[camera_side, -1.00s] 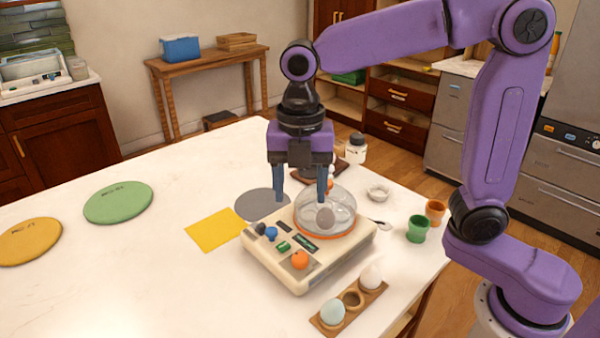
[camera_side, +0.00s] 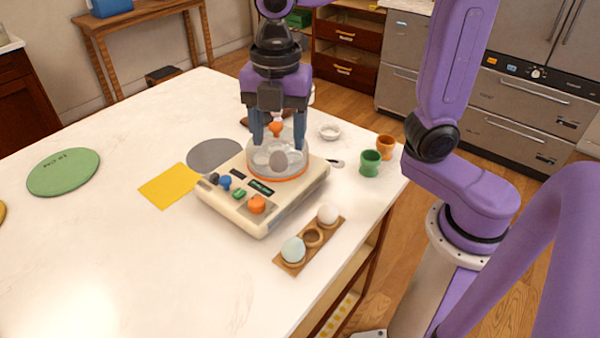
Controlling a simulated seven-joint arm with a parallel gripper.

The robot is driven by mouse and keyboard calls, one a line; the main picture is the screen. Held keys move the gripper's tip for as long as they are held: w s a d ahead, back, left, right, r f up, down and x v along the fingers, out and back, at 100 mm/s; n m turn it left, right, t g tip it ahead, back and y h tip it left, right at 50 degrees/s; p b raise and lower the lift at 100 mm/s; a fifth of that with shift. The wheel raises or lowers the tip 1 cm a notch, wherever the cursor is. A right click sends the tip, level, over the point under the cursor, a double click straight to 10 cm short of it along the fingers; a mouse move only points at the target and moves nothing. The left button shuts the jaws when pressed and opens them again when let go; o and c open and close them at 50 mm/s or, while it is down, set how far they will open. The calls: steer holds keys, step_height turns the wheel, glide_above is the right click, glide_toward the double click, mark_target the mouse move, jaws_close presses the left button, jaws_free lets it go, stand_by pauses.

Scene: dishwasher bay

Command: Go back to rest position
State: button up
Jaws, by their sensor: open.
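My gripper (camera_side: 277,140) points straight down over the egg cooker (camera_side: 246,212), with its two dark fingers apart. The cooker's clear domed lid (camera_side: 279,163) has an orange knob (camera_side: 276,128) on top. The knob shows between the fingers, and the fingertips overlap the upper part of the dome in this view. I cannot tell whether they touch it. A grey-brown egg (camera_side: 278,160) shows through the lid. The cooker's front has blue, green and orange controls.
A wooden egg holder (camera_side: 312,236) with a white egg (camera_side: 327,214) and a pale blue egg (camera_side: 293,249) lies in front. Green (camera_side: 370,162) and orange (camera_side: 385,148) cups stand right. A yellow sheet (camera_side: 170,186) lies left. The front left of the counter (camera_side: 130,265) is clear.

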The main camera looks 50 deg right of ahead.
steer(key=s+d+f+m, duration=0.4)
steer(key=s+d+m, duration=0.1)
steer(key=s, duration=0.2)
steer(key=s+d+f+m, duration=0.3)
steer(key=s+d+m, duration=0.3)
steer(key=s, duration=0.2)
steer(key=shift+d+f, duration=0.2)
steer(key=shift+f, duration=0.15)
